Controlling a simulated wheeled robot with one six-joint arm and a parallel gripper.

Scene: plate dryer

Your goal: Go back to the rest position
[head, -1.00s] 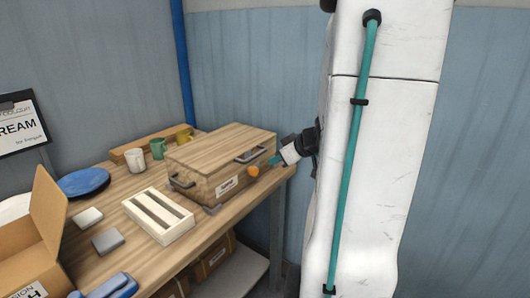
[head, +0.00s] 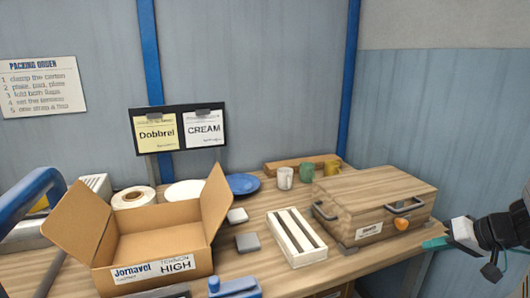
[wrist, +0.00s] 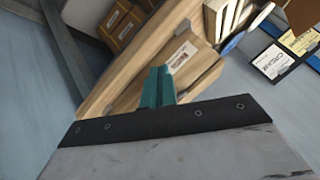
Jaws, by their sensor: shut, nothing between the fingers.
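My gripper (head: 437,243) is at the right edge of the head view, beside the right end of the wooden box. Its teal fingers are shut and empty. In the wrist view my gripper (wrist: 158,80) shows its teal fingers together, with the wooden box (wrist: 150,55) behind them. In the head view the wooden box (head: 375,191) is closed, with dark metal handles, a white label and an orange knob (head: 401,224) on its front. The fingertips are close to the box's right side; I cannot tell whether they touch it.
An open carton (head: 150,240) with raised flaps stands at the left of the wooden bench. Open space lies right of the bench.

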